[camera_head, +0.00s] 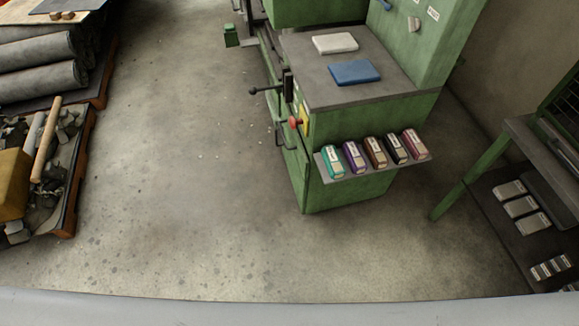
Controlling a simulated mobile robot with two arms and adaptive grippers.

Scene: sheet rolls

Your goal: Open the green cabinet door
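The green cabinet (350,190) is the base of a green machine, right of the middle in the head view. Its left face, seen at a steep angle, has a dark bar-like handle (280,136). The door on this face looks closed, but its outline is hard to make out. A red knob on a yellow plate (304,124) and a black-knobbed lever (265,89) sit above and near the handle. Neither of my grippers shows in this view.
A shelf of several coloured small boxes (378,155) juts from the cabinet's front. A blue pad (354,72) and a white pad (335,43) lie on top. Rolls (40,70) and a pallet (72,200) stand left, a dark-topped table (545,150) right. The middle floor is clear.

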